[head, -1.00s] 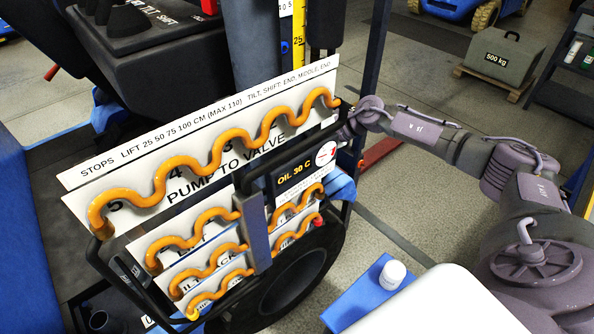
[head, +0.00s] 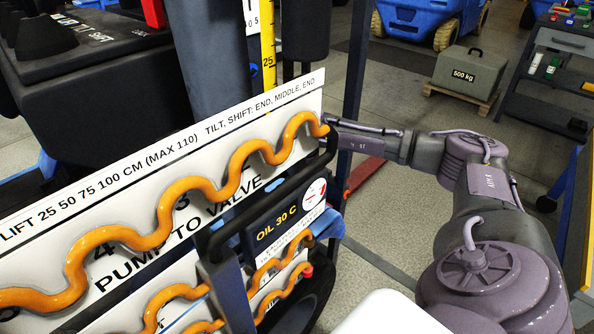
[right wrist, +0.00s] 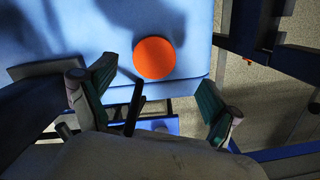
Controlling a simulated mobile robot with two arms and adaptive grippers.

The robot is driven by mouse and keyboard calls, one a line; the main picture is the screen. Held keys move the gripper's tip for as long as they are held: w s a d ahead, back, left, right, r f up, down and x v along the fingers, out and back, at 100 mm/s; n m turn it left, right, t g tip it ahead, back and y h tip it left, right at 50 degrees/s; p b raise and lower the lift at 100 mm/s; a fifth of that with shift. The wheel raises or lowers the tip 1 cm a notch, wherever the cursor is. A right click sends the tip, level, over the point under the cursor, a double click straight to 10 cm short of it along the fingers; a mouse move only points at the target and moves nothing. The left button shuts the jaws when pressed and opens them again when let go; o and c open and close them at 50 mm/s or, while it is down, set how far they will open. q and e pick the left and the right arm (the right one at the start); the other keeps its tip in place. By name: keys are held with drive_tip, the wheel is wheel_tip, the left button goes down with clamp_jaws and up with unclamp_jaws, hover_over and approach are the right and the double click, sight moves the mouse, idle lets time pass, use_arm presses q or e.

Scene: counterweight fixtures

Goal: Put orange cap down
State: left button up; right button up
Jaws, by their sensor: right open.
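The orange cap (right wrist: 154,58) shows as a round disc against a flat blue surface (right wrist: 100,22), near its edge, in the right wrist view. It appears to rest there. My right gripper (right wrist: 152,100) is open, its two green-padded fingers spread wide with nothing between them. The cap is beyond the fingertips and looks clear of both fingers. In the head view my right arm reaches in from the right, and its gripper is hidden behind the sign panel. The cap does not show in the head view. My left gripper is in neither view.
A sign panel (head: 140,180) with wavy orange hoses (head: 165,222) and a dark frame stands close in front. A yellow scale (head: 268,45) stands behind it. A 500 kg weight (head: 468,72) on a pallet and a tool cart (head: 560,45) are at the back right. Floor between is clear.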

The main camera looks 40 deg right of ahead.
drive_tip(key=shift+w+a+f+b, duration=0.15)
drive_tip(key=shift+f, duration=1.35)
drive_tip(key=shift+w+a+f+b, duration=0.1)
drive_tip(key=shift+a+f+b, duration=0.05)
drive_tip(key=shift+f, duration=1.35)
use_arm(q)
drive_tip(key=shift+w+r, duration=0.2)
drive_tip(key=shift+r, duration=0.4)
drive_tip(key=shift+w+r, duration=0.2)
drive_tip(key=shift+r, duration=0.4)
use_arm(e)
drive_tip(key=c, duration=1.1)
drive_tip(key=shift+r, duration=0.15)
